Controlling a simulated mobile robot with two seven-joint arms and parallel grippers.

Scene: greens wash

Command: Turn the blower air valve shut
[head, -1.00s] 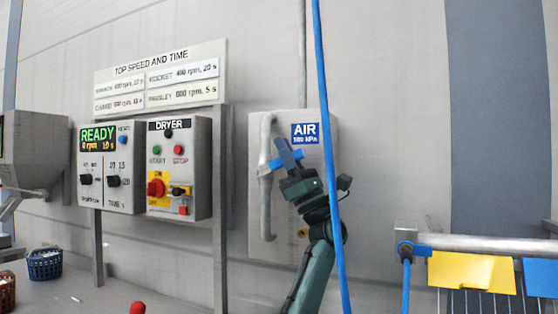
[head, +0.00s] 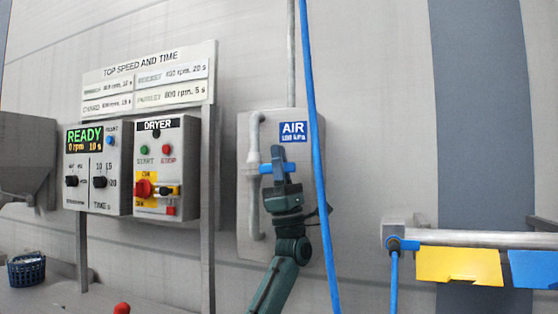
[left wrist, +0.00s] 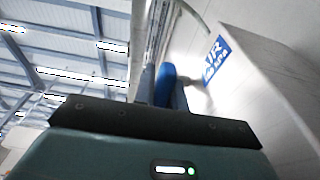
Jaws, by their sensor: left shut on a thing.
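The blue air valve handle (head: 266,169) is on the grey vertical pipe (head: 254,205) of the AIR panel (head: 293,132). It lies about level, across the pipe, pointing right. My left gripper (head: 279,164) is shut on the handle's right part, its fingers pointing up and hiding some of it. In the left wrist view the blue handle (left wrist: 165,86) shows between the fingers, with the AIR sign (left wrist: 216,61) to its right. My right gripper is not in view.
A blue hose (head: 317,150) hangs in front of the panel, close to my left wrist. The dryer box (head: 165,165) and READY box (head: 99,165) stand to the left. A rail with yellow (head: 458,266) and blue cloth-like pieces is at the right.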

